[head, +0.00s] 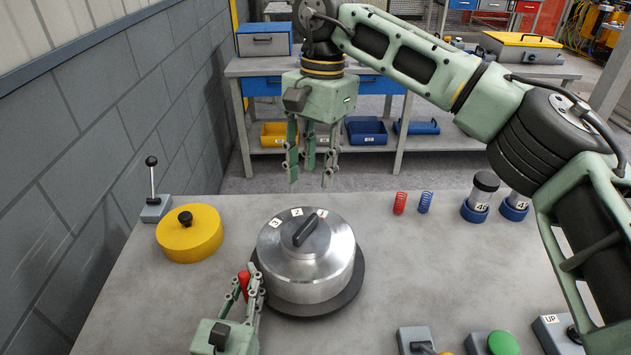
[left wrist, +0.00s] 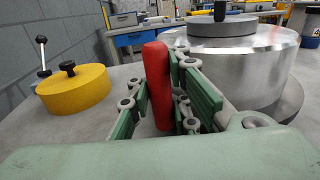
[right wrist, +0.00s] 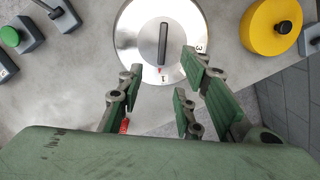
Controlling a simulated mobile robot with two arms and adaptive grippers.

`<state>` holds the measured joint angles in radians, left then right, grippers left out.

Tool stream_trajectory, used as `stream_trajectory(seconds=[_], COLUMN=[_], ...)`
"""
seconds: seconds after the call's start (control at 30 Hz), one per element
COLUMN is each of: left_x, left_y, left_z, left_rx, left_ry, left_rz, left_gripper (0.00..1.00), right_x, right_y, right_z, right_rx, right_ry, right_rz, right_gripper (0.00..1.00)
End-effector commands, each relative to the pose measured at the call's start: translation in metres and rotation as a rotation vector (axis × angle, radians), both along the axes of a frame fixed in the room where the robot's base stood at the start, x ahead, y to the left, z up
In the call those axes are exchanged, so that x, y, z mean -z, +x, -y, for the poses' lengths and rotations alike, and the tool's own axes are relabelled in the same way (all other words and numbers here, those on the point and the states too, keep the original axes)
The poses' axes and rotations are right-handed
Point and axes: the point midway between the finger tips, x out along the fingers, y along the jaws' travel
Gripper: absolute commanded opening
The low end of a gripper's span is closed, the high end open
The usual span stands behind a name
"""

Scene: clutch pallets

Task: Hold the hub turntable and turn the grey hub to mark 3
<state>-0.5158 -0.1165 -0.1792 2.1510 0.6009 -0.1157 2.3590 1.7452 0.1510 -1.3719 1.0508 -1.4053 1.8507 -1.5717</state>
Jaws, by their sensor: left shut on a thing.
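The turntable is a large silver drum (head: 306,270) on a dark round base (head: 350,300); it also shows in the left wrist view (left wrist: 240,70). The grey hub (head: 325,240) on top carries a dark bar grip (head: 306,230). Labels 3 (head: 275,223) and 2 (head: 297,211) lie along its far left edge. In the right wrist view, label 1 (right wrist: 163,79) sits beside a small red mark, near one end of the bar. My left gripper (head: 250,283) is shut on the upright red handle (left wrist: 156,85) beside the drum. My right gripper (head: 311,180) is open, empty, above and behind the hub.
A yellow disc with a black knob (head: 189,235) and a lever box (head: 156,208) stand left. Red (head: 400,203) and blue (head: 425,202) springs and two capped cylinders stand right. Button boxes (head: 503,343) line the front right. A grey wall bounds the left.

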Motion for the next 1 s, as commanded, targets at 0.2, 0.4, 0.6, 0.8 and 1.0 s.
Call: stream_trajectory(seconds=[0.2, 0.4, 0.6, 0.8, 1.0], left_x=[0.004, 0.004, 0.004, 0.003, 0.003], left_y=[-0.001, -0.001, -0.001, -0.001, -0.001], left_z=[-0.007, -0.007, -0.007, -0.007, -0.007], left_rx=[-0.013, -0.014, -0.014, -0.014, -0.014], left_ry=[0.014, 0.015, 0.015, 0.016, 0.016], left_rz=[-0.004, -0.004, -0.003, -0.002, -0.002], left_gripper=[0.00, 0.00, 0.00, 0.00, 0.00], right_x=[-0.003, -0.003, 0.013, 0.049, 0.085], right_y=[-0.017, -0.031, -0.032, -0.028, -0.023], right_z=[-0.013, -0.023, -0.023, -0.020, -0.017], right_rx=[-0.023, -0.031, -0.030, -0.029, -0.030], right_ry=[-0.083, -0.144, -0.155, -0.155, -0.155], right_rz=[0.103, 0.203, 0.221, 0.219, 0.220], right_gripper=[0.33, 0.33, 0.33, 0.33, 0.33])
